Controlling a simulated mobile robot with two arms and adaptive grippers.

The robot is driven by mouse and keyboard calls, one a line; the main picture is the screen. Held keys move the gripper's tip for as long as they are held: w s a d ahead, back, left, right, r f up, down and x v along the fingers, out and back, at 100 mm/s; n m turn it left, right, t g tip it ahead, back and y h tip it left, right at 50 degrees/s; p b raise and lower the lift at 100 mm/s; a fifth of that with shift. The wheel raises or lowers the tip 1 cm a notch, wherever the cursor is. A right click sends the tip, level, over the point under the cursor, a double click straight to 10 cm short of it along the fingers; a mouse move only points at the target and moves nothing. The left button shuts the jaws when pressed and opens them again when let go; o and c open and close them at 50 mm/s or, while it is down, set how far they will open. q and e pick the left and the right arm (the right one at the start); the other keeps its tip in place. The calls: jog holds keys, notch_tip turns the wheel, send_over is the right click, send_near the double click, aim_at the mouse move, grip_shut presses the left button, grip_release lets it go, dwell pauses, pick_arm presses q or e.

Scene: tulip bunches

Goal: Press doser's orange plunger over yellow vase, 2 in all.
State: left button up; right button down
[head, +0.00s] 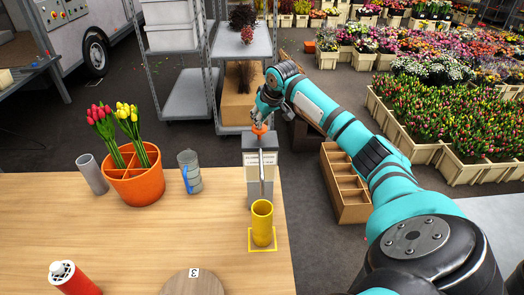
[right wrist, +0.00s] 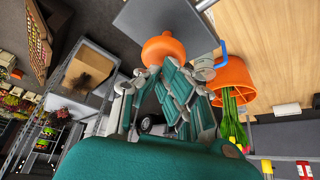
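The doser (head: 262,170) is a grey and white box at the table's far edge, with an orange plunger (head: 260,129) on top and a metal spout reaching toward the front. The yellow vase (head: 262,224) stands upright in a yellow square outline, below the spout's front end. My right gripper (head: 266,106) is just above the plunger, pointing down. In the right wrist view the orange knob (right wrist: 163,48) is right by the fingertips (right wrist: 175,75); whether they touch it is unclear. The fingers overlap there, so their opening is unclear. My left gripper is out of view.
An orange pot (head: 136,182) with red and yellow tulips, a grey tube (head: 92,174) and a grey-blue mug (head: 189,172) stand left of the doser. A red bottle (head: 73,280) and a round board (head: 190,283) marked 3 are in front. The table's middle is clear.

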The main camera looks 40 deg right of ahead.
jog(key=shift+s+f, duration=0.1)
jog(key=shift+f, duration=1.1)
notch_tip(320, 180, up, 3)
jog(key=shift+r+p, duration=0.15)
jog(key=shift+p, duration=0.95)
jog(key=shift+r+b, duration=0.3)
jog(key=shift+b, duration=0.1)
jog(key=shift+r, duration=1.65)
jog(key=shift+f, duration=0.1)
